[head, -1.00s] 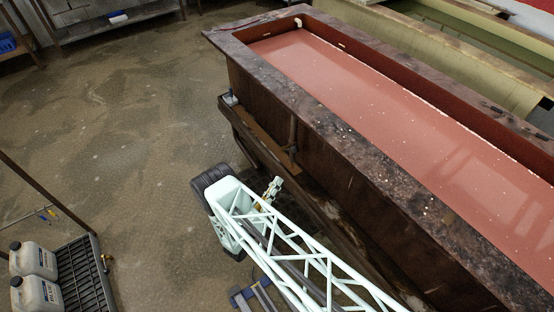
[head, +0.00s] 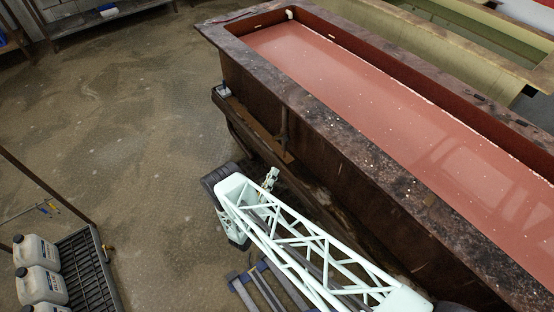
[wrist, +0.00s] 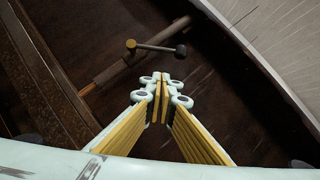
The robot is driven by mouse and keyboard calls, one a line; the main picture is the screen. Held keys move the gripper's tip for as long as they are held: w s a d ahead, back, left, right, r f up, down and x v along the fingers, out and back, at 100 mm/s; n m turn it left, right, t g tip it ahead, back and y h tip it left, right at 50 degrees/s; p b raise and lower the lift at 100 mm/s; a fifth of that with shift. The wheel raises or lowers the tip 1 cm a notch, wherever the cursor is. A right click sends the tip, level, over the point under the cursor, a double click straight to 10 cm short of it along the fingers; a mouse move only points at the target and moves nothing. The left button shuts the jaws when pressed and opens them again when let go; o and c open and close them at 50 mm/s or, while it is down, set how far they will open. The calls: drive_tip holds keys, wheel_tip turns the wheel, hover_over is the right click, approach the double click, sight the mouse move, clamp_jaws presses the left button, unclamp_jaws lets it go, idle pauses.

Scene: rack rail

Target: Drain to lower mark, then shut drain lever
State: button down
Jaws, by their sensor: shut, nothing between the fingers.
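The long brown tank (head: 345,140) holds reddish liquid (head: 360,95), its surface below the rim. I cannot make out a lower mark on the inner wall. In the wrist view, the drain lever (wrist: 157,47) is a dark bar with a brass-coloured end on the left and a black knob on the right. It lies roughly crosswise by a brownish pipe (wrist: 118,71) on the dark tank side. My gripper (wrist: 160,78) is shut and empty, just below the lever in the picture and apart from it. In the head view my gripper (head: 272,175) is beside the tank's long side.
White jugs (head: 38,268) stand by a dark grated rack (head: 88,268) at lower left. A ledge (head: 245,130) runs along the tank's near side. Another pale tank (head: 460,45) stands behind. The floor (head: 120,130) left of the tank is largely clear.

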sight(281, 138)
drive_tip(key=a+b+x, duration=0.1)
drive_tip(key=b+x, duration=0.7)
drive_tip(key=x, duration=0.3)
drive_tip(key=shift+w+r, duration=0.2)
drive_tip(key=shift+r, duration=0.3)
idle(0.4)
drive_tip(key=shift+w+a+r+b, duration=0.3)
drive_tip(key=shift+w+r+b, duration=0.35)
drive_tip(key=shift+b, duration=2)
drive_tip(key=shift+s+r, duration=0.1)
